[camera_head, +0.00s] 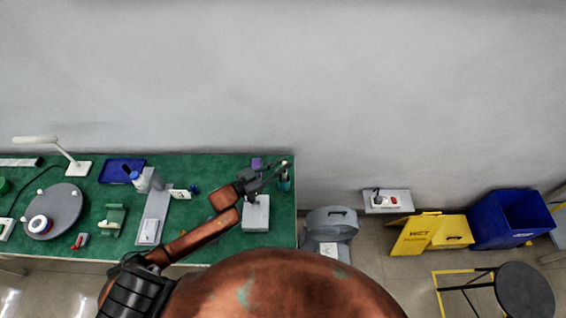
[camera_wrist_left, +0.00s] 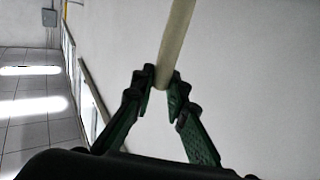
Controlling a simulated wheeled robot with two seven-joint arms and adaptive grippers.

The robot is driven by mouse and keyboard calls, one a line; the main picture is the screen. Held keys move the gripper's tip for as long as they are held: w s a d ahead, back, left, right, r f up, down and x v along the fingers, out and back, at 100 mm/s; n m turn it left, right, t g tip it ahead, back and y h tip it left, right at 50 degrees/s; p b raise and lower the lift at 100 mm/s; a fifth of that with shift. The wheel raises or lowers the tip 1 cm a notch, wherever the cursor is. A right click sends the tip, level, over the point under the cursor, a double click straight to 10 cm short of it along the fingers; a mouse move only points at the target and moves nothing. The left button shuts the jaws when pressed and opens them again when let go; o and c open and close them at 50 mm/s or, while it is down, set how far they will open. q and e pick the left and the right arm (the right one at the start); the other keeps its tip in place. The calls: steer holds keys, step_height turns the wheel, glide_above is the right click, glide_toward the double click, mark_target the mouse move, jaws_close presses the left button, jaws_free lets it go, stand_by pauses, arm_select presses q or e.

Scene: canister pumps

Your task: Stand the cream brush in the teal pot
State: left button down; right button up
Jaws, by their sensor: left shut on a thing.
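My left gripper (camera_head: 259,190) is over the right end of the green table, and its fingers (camera_wrist_left: 164,84) also show in the left wrist view. They are shut on the cream brush (camera_wrist_left: 175,40), whose pale, slim handle runs up out of the top of that picture. In the head view the brush is too small to make out clearly. The teal pot (camera_head: 285,184) stands near the table's right edge, just right of my left gripper. Its opening is too small to see into. My right gripper is not in view.
A grey box (camera_head: 256,214) lies below my left gripper, and a purple item (camera_head: 257,163) is behind it. A blue tray (camera_head: 122,170), a white lamp (camera_head: 78,168) and a round grey turntable (camera_head: 66,208) are further left. A grey bin (camera_head: 330,225) stands beyond the table's right edge.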

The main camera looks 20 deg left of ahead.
arm_select(q)
steer(key=c, duration=1.8)
jaws_free()
steer(key=shift+s, duration=0.1)
steer(key=v, duration=1.2)
